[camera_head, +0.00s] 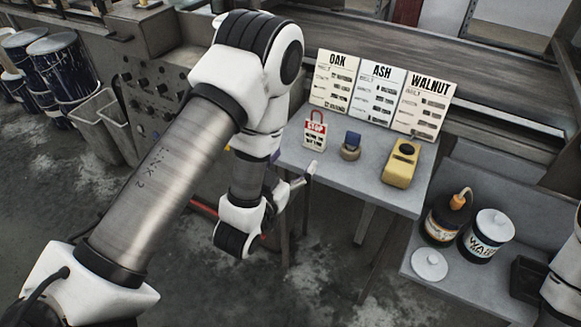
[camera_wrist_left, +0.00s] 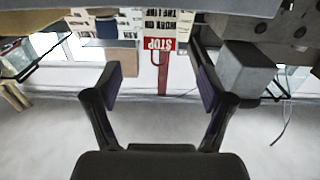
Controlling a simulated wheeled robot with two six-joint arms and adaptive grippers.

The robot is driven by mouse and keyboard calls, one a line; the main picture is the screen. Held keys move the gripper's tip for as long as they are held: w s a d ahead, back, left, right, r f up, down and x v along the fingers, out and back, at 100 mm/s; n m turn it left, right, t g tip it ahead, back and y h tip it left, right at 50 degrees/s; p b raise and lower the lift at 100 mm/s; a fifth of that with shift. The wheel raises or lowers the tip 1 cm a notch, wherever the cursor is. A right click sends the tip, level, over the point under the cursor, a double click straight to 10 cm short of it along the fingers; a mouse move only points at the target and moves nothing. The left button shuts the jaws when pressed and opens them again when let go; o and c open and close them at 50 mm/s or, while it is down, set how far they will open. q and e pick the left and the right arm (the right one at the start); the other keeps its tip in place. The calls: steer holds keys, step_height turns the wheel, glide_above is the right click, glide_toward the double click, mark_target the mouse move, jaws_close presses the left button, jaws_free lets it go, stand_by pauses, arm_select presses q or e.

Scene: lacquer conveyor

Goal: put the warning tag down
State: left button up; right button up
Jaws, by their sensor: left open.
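The warning tag (camera_head: 315,136) is a white tag with a red STOP band and a red shackle. It stands at the left side of the small grey table, in front of the OAK card. In the left wrist view, which looks upside down, the tag (camera_wrist_left: 160,44) shows beyond and between the fingers. My left gripper (camera_head: 303,181) is at the table's left front edge, in front of the tag and apart from it. Its two fingers (camera_wrist_left: 160,88) are spread with nothing between them. My right gripper is out of view.
OAK, ASH and WALNUT cards (camera_head: 378,92) stand behind. The table's front (camera_head: 345,176) is bare. A lower shelf at right holds cans (camera_head: 487,236) and a lid.

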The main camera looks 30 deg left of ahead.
arm_select(q)
steer(key=s+a+f+g, duration=0.1)
steer(key=s+f+g, duration=0.45)
steer(key=f, duration=0.45)
steer(key=s+a+f+g, duration=0.1)
steer(key=s+f+g, duration=0.45)
steer(key=f, duration=0.45)
steer(key=s+f+g, duration=0.3)
steer(key=s, duration=0.4)
steer(key=s+f+g, duration=0.3)
steer(key=s+g, duration=0.1)
steer(key=s, duration=0.4)
steer(key=shift+f+n+y, duration=0.3)
steer(key=shift+f+n, duration=0.1)
